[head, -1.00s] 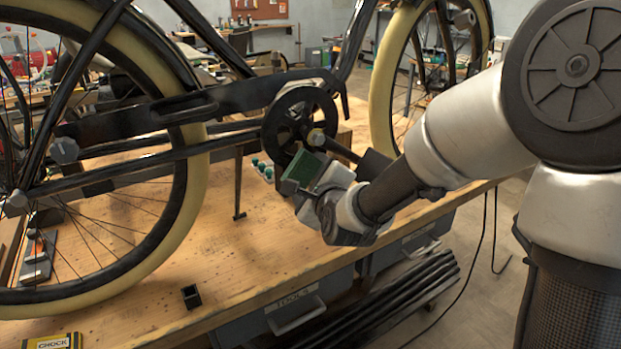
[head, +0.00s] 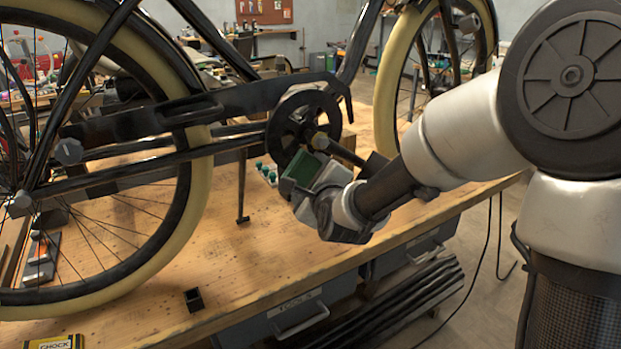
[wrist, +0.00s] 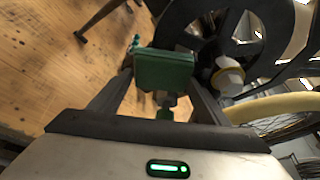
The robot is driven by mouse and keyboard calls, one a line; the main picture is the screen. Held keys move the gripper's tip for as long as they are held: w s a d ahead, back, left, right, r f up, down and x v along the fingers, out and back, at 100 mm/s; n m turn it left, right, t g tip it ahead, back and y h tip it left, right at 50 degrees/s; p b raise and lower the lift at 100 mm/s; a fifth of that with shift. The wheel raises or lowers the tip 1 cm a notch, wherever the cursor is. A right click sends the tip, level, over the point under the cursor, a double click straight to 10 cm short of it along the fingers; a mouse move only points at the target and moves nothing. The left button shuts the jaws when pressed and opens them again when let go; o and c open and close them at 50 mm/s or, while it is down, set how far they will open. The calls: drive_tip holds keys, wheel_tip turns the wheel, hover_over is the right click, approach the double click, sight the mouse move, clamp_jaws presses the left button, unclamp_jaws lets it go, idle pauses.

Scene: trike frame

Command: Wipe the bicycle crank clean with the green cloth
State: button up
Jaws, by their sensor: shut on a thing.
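The green cloth (head: 300,171) is a folded block held between the fingers of my gripper (head: 312,184). It also shows in the wrist view (wrist: 164,68), gripped between the two dark fingers. The bicycle crank (head: 346,153) is a dark arm running right and down from the hub of the round chainring (head: 300,124). The cloth is just below and left of the crank's hub bolt (head: 319,141). In the wrist view the pale bolt (wrist: 228,77) sits right of the cloth. I cannot tell whether the cloth touches the crank.
The bicycle's rear wheel (head: 200,190) and front wheel (head: 385,90) stand on the wooden bench (head: 240,260). Several green-topped pieces (head: 264,172) stand behind the cloth. A small black box (head: 193,300) lies near the bench's front edge. A kickstand (head: 242,190) reaches the bench.

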sight(297, 170)
drive_tip(key=shift+s+a+r, duration=0.75)
drive_tip(key=shift+a+r, duration=0.15)
drive_tip(key=shift+a, duration=0.1)
drive_tip(key=shift+s+a+r+p, duration=0.2)
drive_tip(key=shift+s+a+r, duration=0.15)
drive_tip(key=shift+a+r, duration=0.25)
drive_tip(key=shift+s+a+r+p, duration=0.2)
drive_tip(key=shift+s+a+r, duration=0.2)
drive_tip(key=shift+a, duration=0.2)
drive_tip(key=shift+f+b, duration=0.1)
drive_tip(key=shift+b, duration=0.25)
drive_tip(key=shift+w+d+f+b, duration=0.35)
drive_tip(key=shift+d+f+b, duration=0.1)
drive_tip(key=shift+d+b, duration=0.1)
drive_tip(key=shift+w+d+f+b, duration=0.4)
drive_tip(key=shift+w+d+b, duration=0.1)
drive_tip(key=shift+d+b, duration=0.1)
drive_tip(key=shift+w+d+f+b, duration=0.4)
drive_tip(key=shift+d+f+b, duration=0.05)
drive_tip(key=shift+d+f, duration=0.15)
drive_tip(key=shift+w+d+f+b, duration=0.35)
drive_tip(key=shift+d+f+b, duration=0.1)
drive_tip(key=shift+d, duration=0.15)
